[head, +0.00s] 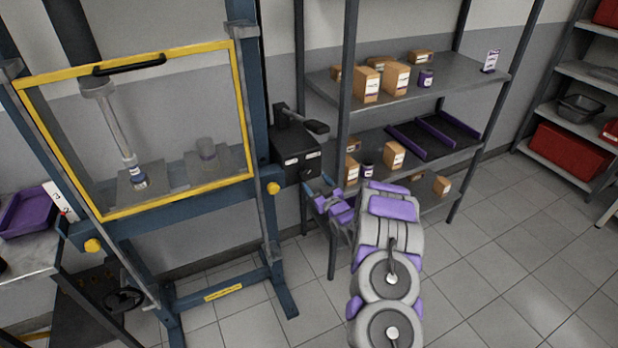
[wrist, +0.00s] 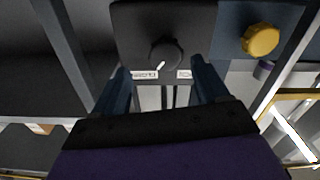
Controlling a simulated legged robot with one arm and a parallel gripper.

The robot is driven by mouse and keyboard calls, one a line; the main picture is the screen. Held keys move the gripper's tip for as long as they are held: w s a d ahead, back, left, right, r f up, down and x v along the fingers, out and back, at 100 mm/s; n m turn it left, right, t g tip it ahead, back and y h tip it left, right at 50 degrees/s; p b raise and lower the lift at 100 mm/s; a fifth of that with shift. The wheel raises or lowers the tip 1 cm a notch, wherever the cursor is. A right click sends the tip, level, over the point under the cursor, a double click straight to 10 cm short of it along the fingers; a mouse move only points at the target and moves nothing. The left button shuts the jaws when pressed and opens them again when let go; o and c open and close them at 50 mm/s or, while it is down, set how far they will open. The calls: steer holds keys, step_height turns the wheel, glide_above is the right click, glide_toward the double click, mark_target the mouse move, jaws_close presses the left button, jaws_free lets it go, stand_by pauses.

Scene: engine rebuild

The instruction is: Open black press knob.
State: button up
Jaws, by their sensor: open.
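The black press knob (wrist: 165,55) is a round dial with a white pointer mark, on the face of a black control box (wrist: 130,25). White labels (wrist: 145,73) sit on either side below it in the wrist view. My gripper (wrist: 163,88) is open and empty. Its two blue fingers point toward the box, one to each side of the knob, with no clear contact. In the head view my gripper (head: 322,188) is just below the box.
Yellow knobs (head: 273,188) and a yellow-framed clear guard (head: 125,68) are on the press. A lever (head: 305,120) sticks out above the box. A shelf rack (head: 430,85) with small cartons stands close on the right. Tiled floor (head: 500,250) is free at the right.

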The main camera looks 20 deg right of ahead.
mark_target(308, 175)
steer(key=w, duration=0.1)
steer(key=w+a, duration=0.1)
steer(key=w, duration=0.1)
steer(key=w+b, duration=0.1)
steer(key=w, duration=0.1)
steer(key=shift+w+a+r, duration=0.1)
steer(key=shift+w+a, duration=0.1)
steer(key=shift+a, duration=0.15)
steer(key=shift+w+d+r, duration=0.1)
steer(key=shift+w+d, duration=0.1)
steer(key=shift+w, duration=0.15)
steer(key=shift+d, duration=0.4)
steer(key=shift+a, duration=0.45)
steer(key=c, duration=0.5)
steer(key=shift+d, duration=0.2)
steer(key=c, duration=0.6)
steer(key=shift+o, duration=0.2)
